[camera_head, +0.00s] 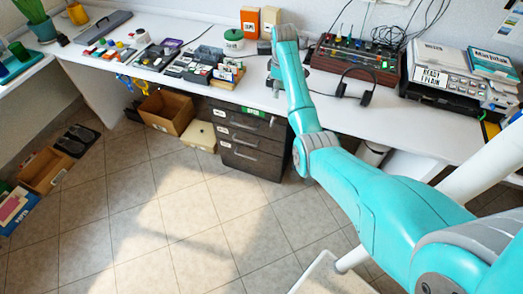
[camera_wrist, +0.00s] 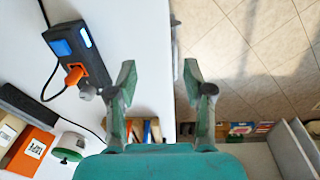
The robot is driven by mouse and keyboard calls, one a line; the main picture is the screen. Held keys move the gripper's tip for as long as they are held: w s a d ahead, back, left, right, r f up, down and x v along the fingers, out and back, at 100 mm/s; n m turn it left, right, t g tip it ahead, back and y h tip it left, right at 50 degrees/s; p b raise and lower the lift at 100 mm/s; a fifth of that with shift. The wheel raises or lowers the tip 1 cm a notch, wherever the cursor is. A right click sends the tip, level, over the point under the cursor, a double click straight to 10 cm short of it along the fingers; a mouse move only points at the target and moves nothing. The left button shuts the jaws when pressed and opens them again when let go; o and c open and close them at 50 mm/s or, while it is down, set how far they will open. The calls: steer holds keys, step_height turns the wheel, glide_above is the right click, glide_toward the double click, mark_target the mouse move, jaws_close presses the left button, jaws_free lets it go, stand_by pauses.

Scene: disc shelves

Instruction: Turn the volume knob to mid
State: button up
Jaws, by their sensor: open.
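A dark control panel with wooden sides (camera_head: 340,68) stands on the desk, right of my gripper, with small knobs and coloured parts on its face. Which one is the volume knob is too small to tell. The panel is not visible in the wrist view. My gripper (camera_wrist: 158,76) is open and empty in the wrist view, its two fingers apart above the desk's front edge. In the head view the gripper is mostly hidden at the end of my arm, over the desk left of the panel.
A power strip (camera_wrist: 72,50) with a blue switch and orange plug lies left of the fingers. Black headphones (camera_head: 367,97) lie before the panel. Stacked devices (camera_head: 452,78) stand right. Trays of parts (camera_head: 190,66) lie left. Dark drawers (camera_head: 246,145) stand below the desk.

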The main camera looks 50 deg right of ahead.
steer(key=s+a+f+t, duration=0.1)
steer(key=s+a+f, duration=0.1)
steer(key=a+f, duration=0.5)
steer(key=s+a+f+m+t+h, duration=0.1)
steer(key=s+a+f+t, duration=0.1)
steer(key=a+f, duration=0.6)
steer(key=shift+s+a+f+h, duration=0.15)
steer(key=shift+s+f+h, duration=0.15)
steer(key=shift+f, duration=1.7)
steer(key=s+a+f+t, duration=0.3)
steer(key=s+a+f, duration=0.3)
steer(key=s+a, duration=0.5)
steer(key=s+a+r+m+t, duration=0.1)
steer(key=s+a+r+t, duration=0.15)
steer(key=s+a, duration=0.7)
steer(key=s+a+r+m+t+y, duration=0.1)
steer(key=s+a+r, duration=0.3)
steer(key=s+r, duration=0.7)
steer(key=s+a+r+m+t+y, duration=0.1)
steer(key=s+a+r+t, duration=0.3)
steer(key=s+r, duration=0.7)
step_height(320, 180, up, 5)
steer(key=shift+f+t, duration=0.1)
steer(key=shift+t, duration=0.25)
